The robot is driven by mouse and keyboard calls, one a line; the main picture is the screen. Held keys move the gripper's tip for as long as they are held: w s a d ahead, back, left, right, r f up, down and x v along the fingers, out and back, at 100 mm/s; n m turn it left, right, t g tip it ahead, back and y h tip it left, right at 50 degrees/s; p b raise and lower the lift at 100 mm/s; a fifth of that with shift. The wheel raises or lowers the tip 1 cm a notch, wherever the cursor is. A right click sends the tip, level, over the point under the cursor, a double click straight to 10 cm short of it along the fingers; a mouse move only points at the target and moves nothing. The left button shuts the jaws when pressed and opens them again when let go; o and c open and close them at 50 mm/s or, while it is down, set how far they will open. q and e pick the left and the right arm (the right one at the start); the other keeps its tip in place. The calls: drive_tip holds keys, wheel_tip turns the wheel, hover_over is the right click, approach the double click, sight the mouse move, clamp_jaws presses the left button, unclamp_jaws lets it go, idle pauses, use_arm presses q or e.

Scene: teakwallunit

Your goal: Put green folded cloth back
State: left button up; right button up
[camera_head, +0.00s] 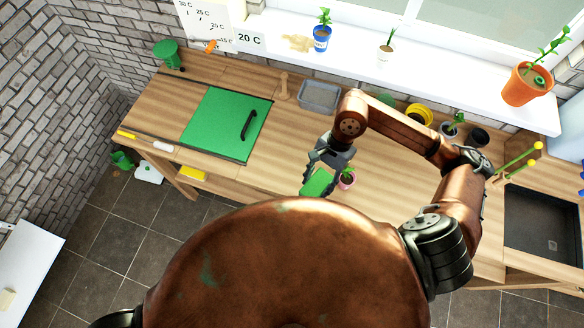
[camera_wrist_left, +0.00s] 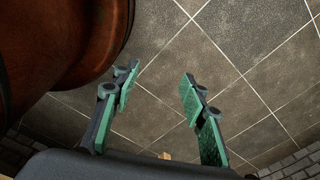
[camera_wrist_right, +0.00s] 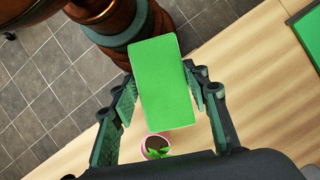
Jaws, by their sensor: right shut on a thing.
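The green folded cloth (camera_head: 317,182) is a flat bright green rectangle held over the front part of the wooden worktop. In the right wrist view the cloth (camera_wrist_right: 162,84) lies between the fingers of my right gripper (camera_wrist_right: 165,95), which is shut on it. In the head view my right gripper (camera_head: 325,165) reaches down from above, beside a small pink-potted plant (camera_head: 346,178). My left gripper (camera_wrist_left: 155,92) is open and empty over the tiled floor in the left wrist view; its fingers are hidden in the head view.
A green panel (camera_head: 226,124) with a dark handle is set in the worktop (camera_head: 275,160) at the left. A grey tray (camera_head: 320,96) stands at the back. Several pots stand along the back right, near a dark sink (camera_head: 540,228). A yellow block (camera_head: 192,173) is at the front left.

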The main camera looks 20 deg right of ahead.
sight(312, 177)
drive_tip(key=w, duration=0.1)
drive_tip(key=w+a+f+p, duration=0.1)
drive_tip(key=shift+w, duration=0.4)
drive_tip(key=w+a+f, duration=0.1)
drive_tip(key=w+f, duration=0.1)
drive_tip(key=w, duration=0.1)
drive_tip(key=w+a+f+p, duration=0.1)
drive_tip(key=w+f, duration=0.2)
drive_tip(key=w+f+p, duration=0.1)
drive_tip(key=w+f, duration=0.2)
drive_tip(key=shift+w+a, duration=0.3)
drive_tip(key=shift+a, duration=0.1)
drive_tip(key=shift+w+a+f, duration=0.15)
drive_tip(key=shift+w+f, duration=0.2)
drive_tip(key=shift+f, duration=0.1)
wheel_tip(312, 177, down, 2)
drive_tip(key=shift+f+p, duration=0.1)
drive_tip(key=shift+p, duration=0.75)
drive_tip(key=shift+f, duration=0.3)
use_arm(q)
drive_tip(key=r, duration=0.1)
drive_tip(key=w+r, duration=0.1)
drive_tip(key=r, duration=0.3)
drive_tip(key=shift+w+d, duration=0.15)
drive_tip(key=shift+w, duration=0.1)
use_arm(e)
drive_tip(key=shift+f, duration=0.15)
